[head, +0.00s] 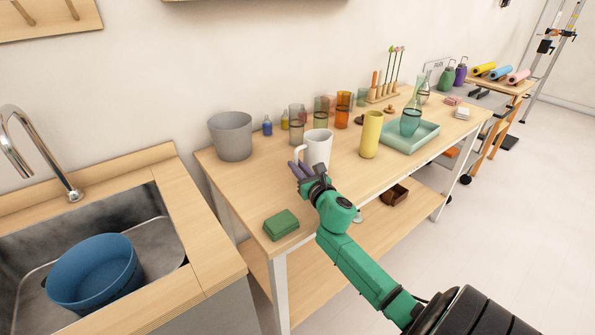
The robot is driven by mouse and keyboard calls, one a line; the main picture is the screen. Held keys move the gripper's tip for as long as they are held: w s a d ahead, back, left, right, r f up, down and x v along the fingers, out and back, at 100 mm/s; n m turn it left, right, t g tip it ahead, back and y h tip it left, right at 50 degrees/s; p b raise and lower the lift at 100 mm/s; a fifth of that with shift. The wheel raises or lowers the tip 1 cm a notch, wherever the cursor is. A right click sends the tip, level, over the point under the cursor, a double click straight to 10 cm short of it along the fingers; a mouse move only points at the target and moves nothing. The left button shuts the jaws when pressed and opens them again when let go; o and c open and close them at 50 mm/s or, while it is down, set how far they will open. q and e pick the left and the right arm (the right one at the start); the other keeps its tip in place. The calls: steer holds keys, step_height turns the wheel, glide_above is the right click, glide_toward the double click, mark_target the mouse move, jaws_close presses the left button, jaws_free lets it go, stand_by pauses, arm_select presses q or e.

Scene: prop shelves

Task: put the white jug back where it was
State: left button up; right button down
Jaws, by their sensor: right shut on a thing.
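The white jug (318,147) is upright at the middle of the wooden table, its handle toward the left. My right gripper (301,169) is at the jug's handle side, its purple fingers shut on the jug's handle. The arm comes in from the lower right over the table's front edge. I cannot tell whether the jug's base touches the tabletop. My left gripper is not in view.
Several glasses (343,108) stand behind. A grey bucket (231,137) is at the left, a green block (281,224) at the front corner. Tabletop between bucket and block is clear.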

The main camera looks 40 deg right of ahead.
steer(key=shift+a+r, duration=0.1)
steer(key=shift+r, duration=0.1)
steer(key=shift+f, duration=0.15)
steer(key=c, duration=1.3)
jaws_free()
steer(key=shift+f, duration=0.15)
steer(key=o, duration=0.4)
